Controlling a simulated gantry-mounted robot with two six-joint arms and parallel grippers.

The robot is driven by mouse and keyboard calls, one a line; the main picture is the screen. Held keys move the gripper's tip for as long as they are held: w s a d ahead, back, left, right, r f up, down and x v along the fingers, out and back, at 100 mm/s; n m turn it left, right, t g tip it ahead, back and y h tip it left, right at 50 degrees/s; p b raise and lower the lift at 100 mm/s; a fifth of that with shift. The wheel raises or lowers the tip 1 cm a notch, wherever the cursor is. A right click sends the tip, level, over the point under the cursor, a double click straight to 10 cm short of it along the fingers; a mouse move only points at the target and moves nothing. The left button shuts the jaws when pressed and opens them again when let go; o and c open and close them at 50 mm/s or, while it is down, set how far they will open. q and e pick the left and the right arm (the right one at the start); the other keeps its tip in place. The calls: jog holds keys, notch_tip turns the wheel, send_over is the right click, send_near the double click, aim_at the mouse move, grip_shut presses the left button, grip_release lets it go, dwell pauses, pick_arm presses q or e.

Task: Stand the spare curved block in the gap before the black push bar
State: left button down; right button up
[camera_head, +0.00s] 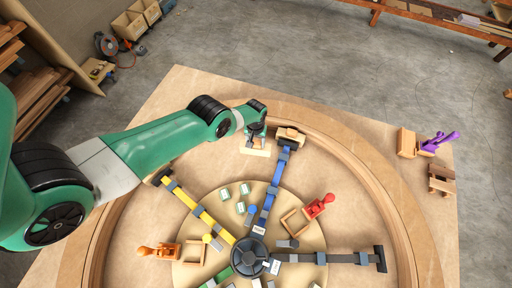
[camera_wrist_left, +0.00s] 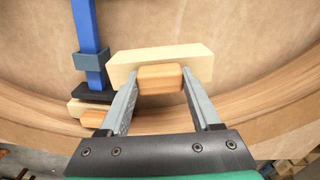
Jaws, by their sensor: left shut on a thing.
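My left gripper (camera_head: 256,132) is over the ring's inner side at upper centre. In the wrist view its two fingers (camera_wrist_left: 160,85) are shut on the wooden grip of the spare curved block (camera_wrist_left: 190,55), whose pale body spans beyond the fingers. The block also shows below the gripper in the head view (camera_head: 255,150). I cannot tell if it touches the board. The grey bar with a black end pad (camera_head: 381,259) is at lower right, with bare board between its pad and the curved wooden rim (camera_head: 400,215). My right gripper is not in view.
A similar block (camera_head: 291,134) stands between the blue bar's black pad (camera_wrist_left: 92,95) and the rim, close beside the held block. A yellow bar (camera_head: 200,210), red clamp (camera_head: 318,207) and orange clamp (camera_head: 158,250) surround the hub (camera_head: 248,257). A purple clamp (camera_head: 438,142) sits outside the rim.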

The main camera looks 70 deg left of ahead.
pick_arm(q)
notch_tip(320, 180, up, 6)
jog(key=p, duration=0.5)
jog(key=shift+f, duration=0.25)
jog(key=shift+w+d, duration=0.1)
